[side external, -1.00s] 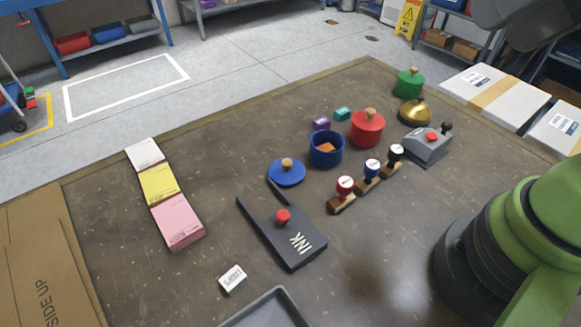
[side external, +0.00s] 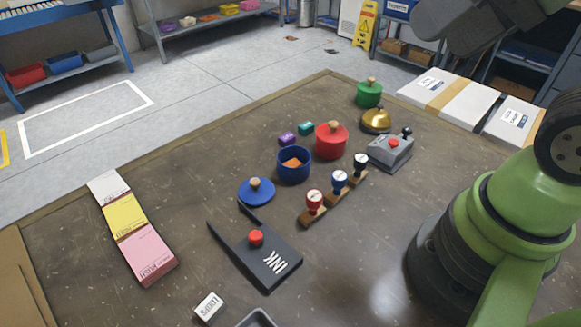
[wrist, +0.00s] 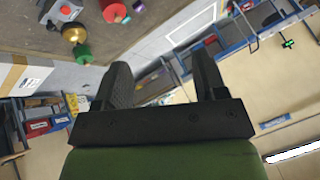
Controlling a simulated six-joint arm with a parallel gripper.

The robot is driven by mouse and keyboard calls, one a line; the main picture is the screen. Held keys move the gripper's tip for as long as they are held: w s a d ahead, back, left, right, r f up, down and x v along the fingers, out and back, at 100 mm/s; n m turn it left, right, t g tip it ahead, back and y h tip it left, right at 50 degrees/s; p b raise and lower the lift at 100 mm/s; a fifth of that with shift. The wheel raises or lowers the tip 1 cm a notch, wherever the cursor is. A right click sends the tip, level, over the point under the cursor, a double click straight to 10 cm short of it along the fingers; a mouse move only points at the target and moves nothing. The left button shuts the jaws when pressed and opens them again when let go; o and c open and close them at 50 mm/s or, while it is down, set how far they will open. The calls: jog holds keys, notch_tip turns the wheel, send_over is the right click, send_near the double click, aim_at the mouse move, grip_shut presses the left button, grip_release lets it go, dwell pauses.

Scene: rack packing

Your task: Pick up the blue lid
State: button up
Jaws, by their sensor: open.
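The blue lid (side external: 256,191) lies on the brown table in the side view, a flat blue disc with a wooden knob on top. It rests beside the open blue pot (side external: 294,166), which has an orange piece inside. The lid's edge is close to the raised arm of the black ink pad case (side external: 262,259); I cannot tell if they touch. My gripper (wrist: 160,75) shows in the wrist view with its two dark fingers apart and nothing between them. It is high and away from the lid, which I cannot make out in the wrist view.
A red pot (side external: 331,142), a green pot (side external: 369,95), a gold bell (side external: 376,121) and a grey device (side external: 391,149) stand behind and right. Three stamps (side external: 338,183) stand right of the lid. Sticky notes (side external: 130,225) lie left. The table between notes and lid is clear.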

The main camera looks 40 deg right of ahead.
dwell(0.4)
jog(key=o, duration=0.7)
jog(key=shift+c, duration=0.2)
jog(key=m+g+h, duration=0.1)
jog(key=m+g, duration=0.5)
send_over(256, 179)
jog(key=s+d, duration=0.1)
notch_tip(256, 179, down, 15)
jog(key=shift+m+g+h, duration=0.5)
jog(key=shift+m+g, duration=0.1)
jog(key=f, duration=0.3)
jog(key=a+f, duration=0.1)
jog(key=f, duration=0.6)
jog(key=shift+w+a+f, duration=0.15)
jog(key=shift+w+a, duration=0.05)
jog(key=shift+w, duration=0.05)
jog(key=shift+w+d+f, duration=0.1)
jog(key=shift+w+f, duration=0.05)
jog(key=shift+f, duration=1.3)
jog(key=shift+w+d+f, duration=0.1)
jog(key=shift+w+f, duration=0.05)
jog(key=shift+f, duration=1.3)
